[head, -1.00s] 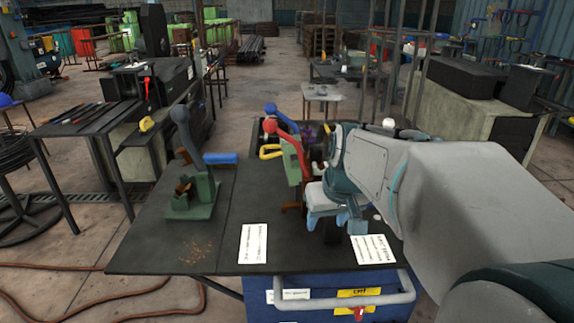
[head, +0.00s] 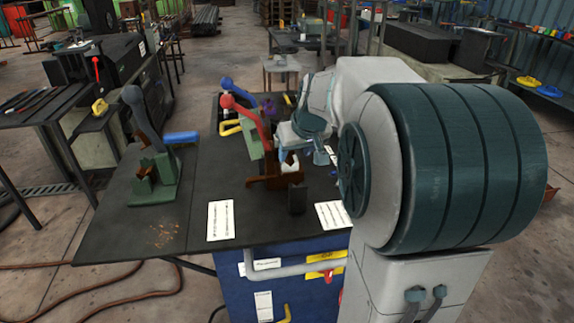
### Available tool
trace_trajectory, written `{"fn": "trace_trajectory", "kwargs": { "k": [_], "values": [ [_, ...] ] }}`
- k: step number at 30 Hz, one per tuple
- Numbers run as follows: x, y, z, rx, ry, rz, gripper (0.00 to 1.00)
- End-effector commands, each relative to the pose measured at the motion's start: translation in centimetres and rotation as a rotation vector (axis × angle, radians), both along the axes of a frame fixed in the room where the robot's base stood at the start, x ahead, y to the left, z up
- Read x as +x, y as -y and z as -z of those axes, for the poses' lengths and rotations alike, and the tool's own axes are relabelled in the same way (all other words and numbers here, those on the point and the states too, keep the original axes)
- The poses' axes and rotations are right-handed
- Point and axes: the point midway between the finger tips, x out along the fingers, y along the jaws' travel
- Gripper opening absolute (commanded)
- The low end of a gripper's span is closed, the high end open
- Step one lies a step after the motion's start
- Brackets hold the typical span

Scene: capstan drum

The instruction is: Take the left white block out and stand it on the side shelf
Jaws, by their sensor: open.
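A small white piece (head: 291,160) shows in the brown holder (head: 272,181) on the dark bench, beside the green stand with the red lever (head: 245,110). It may be the left white block; a second white block cannot be made out. My gripper (head: 303,152) is open, light blue, just above and right of the holder, pointing down. My own arm hides the right side of the bench. The space between the fingers is small in view, and I see nothing clearly held there. I cannot single out the side shelf.
A green stand with a grey lever (head: 150,160) and a blue bar (head: 181,138) stands at the bench's left. A dark upright block (head: 297,199) stands in front of the holder. White labels (head: 220,220) lie at the front edge. The bench's left front is mostly clear.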

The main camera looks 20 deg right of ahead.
Motion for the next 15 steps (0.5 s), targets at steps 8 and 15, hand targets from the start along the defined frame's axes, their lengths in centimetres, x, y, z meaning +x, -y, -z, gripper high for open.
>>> {"fn": "trace_trajectory", "kwargs": {
  "k": [8,15],
  "values": [
    [2.4,-0.1,2.7,0.001,-0.003,-0.002,0.49],
    [3.3,-0.1,4.1,0.001,0.0,0.0,0.49]
  ]
}}
